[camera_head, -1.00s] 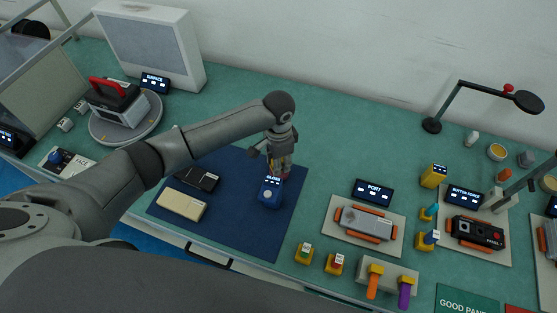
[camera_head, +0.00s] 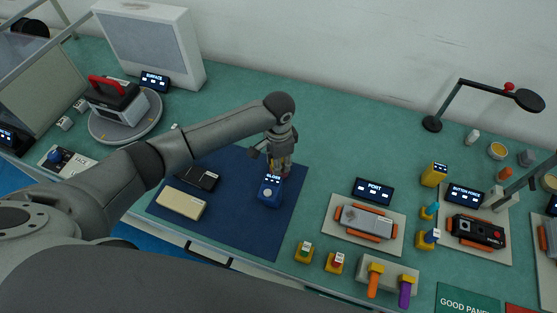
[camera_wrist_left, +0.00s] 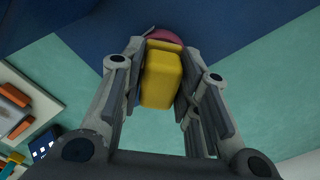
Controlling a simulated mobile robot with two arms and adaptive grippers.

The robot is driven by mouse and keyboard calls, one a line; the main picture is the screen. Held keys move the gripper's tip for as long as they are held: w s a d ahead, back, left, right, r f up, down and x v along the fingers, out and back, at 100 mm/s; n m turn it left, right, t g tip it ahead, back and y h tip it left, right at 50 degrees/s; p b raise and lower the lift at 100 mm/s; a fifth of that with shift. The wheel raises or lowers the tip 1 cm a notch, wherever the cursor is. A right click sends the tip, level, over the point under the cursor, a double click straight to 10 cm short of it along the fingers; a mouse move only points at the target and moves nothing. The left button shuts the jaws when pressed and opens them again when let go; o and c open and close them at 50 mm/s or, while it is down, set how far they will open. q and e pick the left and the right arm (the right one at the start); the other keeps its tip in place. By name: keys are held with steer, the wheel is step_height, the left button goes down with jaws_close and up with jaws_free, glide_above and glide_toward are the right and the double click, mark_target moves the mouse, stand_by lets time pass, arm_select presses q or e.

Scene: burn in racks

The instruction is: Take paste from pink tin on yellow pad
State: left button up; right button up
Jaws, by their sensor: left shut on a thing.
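My left gripper (camera_head: 281,166) points down over the back right part of the dark blue mat (camera_head: 235,232). In the left wrist view it is shut on a yellow pad (camera_wrist_left: 161,82), a block between the two fingers. A pink round thing (camera_wrist_left: 166,36), likely the pink tin, shows just beyond the pad's far end. I cannot tell whether pad and tin touch. In the head view the tin is not clearly seen behind the gripper. My right gripper is not in view.
A blue gloss meter (camera_head: 269,190) stands right in front of the gripper. A black device (camera_head: 199,178) and a cream device (camera_head: 182,204) lie on the mat. A port fixture (camera_head: 366,221) is to the right. The green bench behind the mat is clear.

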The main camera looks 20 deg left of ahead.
arm_select(q)
steer(key=shift+f+p, duration=0.1)
steer(key=shift+p, duration=0.3)
stand_by(1.4)
step_height(320, 180, up, 7)
steer(key=p, duration=0.8)
stand_by(0.3)
stand_by(0.4)
